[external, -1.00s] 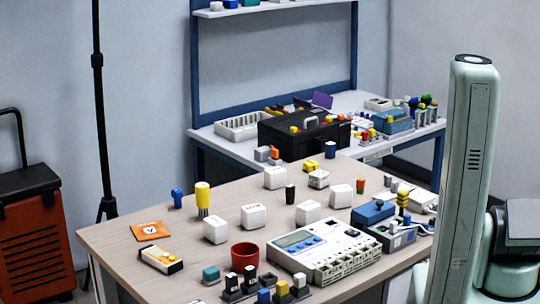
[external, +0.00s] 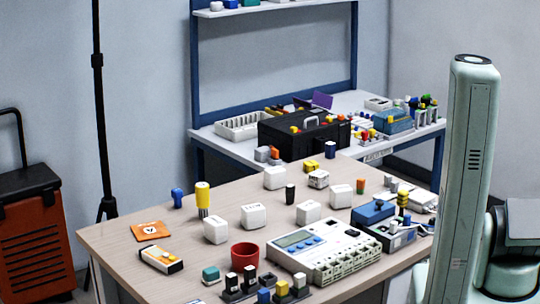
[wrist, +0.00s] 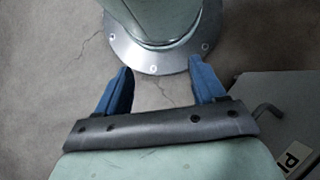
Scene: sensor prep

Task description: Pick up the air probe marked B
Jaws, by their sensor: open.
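Several white rounded blocks stand spread over the wooden table in the external view, among them one at the front left (external: 216,230), one in the middle (external: 253,216), one to its right (external: 308,212) and one at the back (external: 275,178). Some carry small dark marks too small to read, so I cannot tell which thing is the air probe marked B. My gripper (wrist: 160,66) shows in the wrist view with two blue fingers wide apart and nothing between them. It points at bare floor and my round base flange, away from the tabletop. It is not visible in the external view.
The wooden table (external: 120,235) also holds a red cup (external: 245,254), a white instrument (external: 320,252), a yellow-topped cylinder (external: 203,198), an orange card (external: 150,230) and a blue box (external: 374,212). A black case (external: 300,135) sits on the bench behind. The table's left side is fairly clear.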

